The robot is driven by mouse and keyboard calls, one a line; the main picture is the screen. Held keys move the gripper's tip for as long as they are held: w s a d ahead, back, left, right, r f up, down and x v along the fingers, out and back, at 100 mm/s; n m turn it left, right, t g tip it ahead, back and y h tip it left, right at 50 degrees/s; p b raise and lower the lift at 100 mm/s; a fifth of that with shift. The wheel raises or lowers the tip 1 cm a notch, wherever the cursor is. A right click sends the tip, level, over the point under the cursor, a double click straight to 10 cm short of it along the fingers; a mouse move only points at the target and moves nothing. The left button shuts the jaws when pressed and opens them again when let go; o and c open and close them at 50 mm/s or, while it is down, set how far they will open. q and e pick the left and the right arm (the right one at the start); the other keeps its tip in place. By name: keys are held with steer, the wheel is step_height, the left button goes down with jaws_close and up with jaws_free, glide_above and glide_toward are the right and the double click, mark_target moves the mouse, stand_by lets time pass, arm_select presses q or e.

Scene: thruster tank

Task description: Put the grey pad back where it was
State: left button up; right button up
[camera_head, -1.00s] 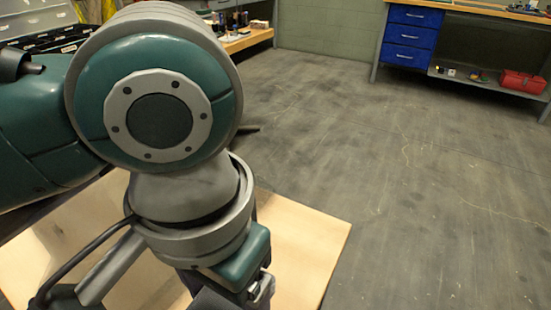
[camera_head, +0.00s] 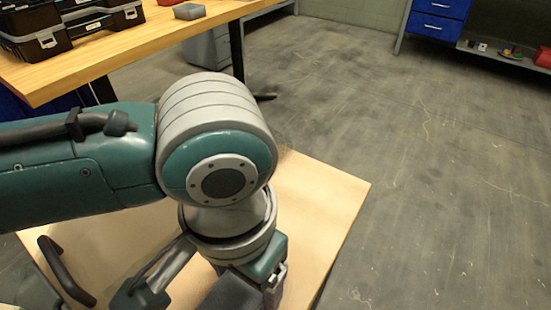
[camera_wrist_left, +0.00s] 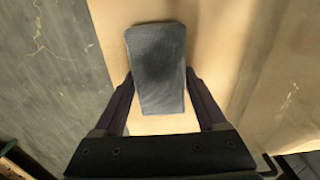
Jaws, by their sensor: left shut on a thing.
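The grey pad (camera_wrist_left: 157,68) shows in the left wrist view as a dark, textured, oblong block. My left gripper (camera_wrist_left: 160,88) is shut on it, with one finger along each side of the pad. A pale wooden top (camera_wrist_left: 220,30) lies below the pad; I cannot tell whether the pad touches it. In the head view my left arm hangs over this wooden top (camera_head: 310,200), and the fingers and the pad are hidden or out of frame. My right gripper is not in view.
A wooden workbench (camera_head: 140,60) stands at the back left, with black cases (camera_head: 50,38) and a small grey block (camera_head: 189,11) on it. A blue drawer unit (camera_head: 436,22) stands at the far right. The floor (camera_head: 430,190) on the right is clear.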

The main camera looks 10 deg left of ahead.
arm_select(q)
steer(key=o, duration=1.2)
steer(key=shift+o, duration=0.2)
step_height(320, 180, up, 12)
steer(key=p, duration=0.5)
steer(key=s+d+t+h, duration=0.1)
steer(key=s+d+h, duration=0.2)
steer(key=d, duration=0.1)
steer(key=s+a+n+t+y, duration=0.1)
steer(key=s+a, duration=0.1)
steer(key=a, duration=0.5)
steer(key=s+a+f+n+t+y, duration=0.1)
steer(key=s+a, duration=0.2)
steer(key=a, duration=0.4)
steer(key=shift+s+a+t+y, duration=0.3)
steer(key=shift+s+a+y, duration=0.05)
steer(key=shift+a+y, duration=0.05)
